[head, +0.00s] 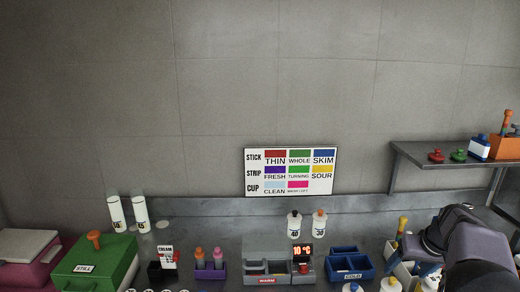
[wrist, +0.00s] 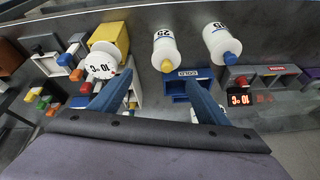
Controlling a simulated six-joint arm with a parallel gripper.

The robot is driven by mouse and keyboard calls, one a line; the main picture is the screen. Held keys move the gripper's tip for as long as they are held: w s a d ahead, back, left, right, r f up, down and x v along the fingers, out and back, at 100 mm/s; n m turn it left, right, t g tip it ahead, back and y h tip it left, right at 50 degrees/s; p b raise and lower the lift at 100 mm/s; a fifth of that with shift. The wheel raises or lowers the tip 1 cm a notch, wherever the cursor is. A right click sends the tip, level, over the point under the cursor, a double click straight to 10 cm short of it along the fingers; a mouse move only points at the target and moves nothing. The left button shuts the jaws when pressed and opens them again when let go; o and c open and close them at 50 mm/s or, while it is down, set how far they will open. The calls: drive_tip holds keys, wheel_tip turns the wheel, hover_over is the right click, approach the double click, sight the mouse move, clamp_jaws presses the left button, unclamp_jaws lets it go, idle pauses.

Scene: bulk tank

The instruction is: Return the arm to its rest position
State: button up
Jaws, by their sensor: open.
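My arm (head: 465,245) shows as dark purple-grey links at the lower right of the head view, in front of the right end of the bench. My gripper (wrist: 158,80) shows in the wrist view as two blue fingers standing well apart with nothing between them. Its fingertips lie in front of the blue COLD tray (wrist: 178,98) in that picture. I cannot tell the distance between them. In the head view the fingers are not clearly visible.
The COLD tray (head: 348,264), a grey WARM unit (head: 262,268) and a red 10 °C display (head: 302,251) stand mid-bench. A green STILL box (head: 95,262) is at left. A shelf (head: 420,155) juts out at right. White bottles (wrist: 166,50) appear beyond my fingers.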

drive_tip(key=s+a+f+m+g, duration=0.2)
drive_tip(key=s+a+f, duration=0.2)
drive_tip(key=s+f, duration=0.25)
drive_tip(key=s+a+f+m+g, duration=0.2)
drive_tip(key=s+a+f, duration=0.25)
drive_tip(key=s, duration=0.35)
drive_tip(key=s+a+f+n+g, duration=0.2)
drive_tip(key=s+a+n, duration=0.1)
drive_tip(key=s+a, duration=0.9)
drive_tip(key=w+a+r+n+t, duration=0.1)
drive_tip(key=a+r+n, duration=0.2)
drive_tip(key=a, duration=0.4)
drive_tip(key=shift+r+n, duration=0.25)
drive_tip(key=shift+n, duration=0.05)
drive_tip(key=shift+a, duration=0.1)
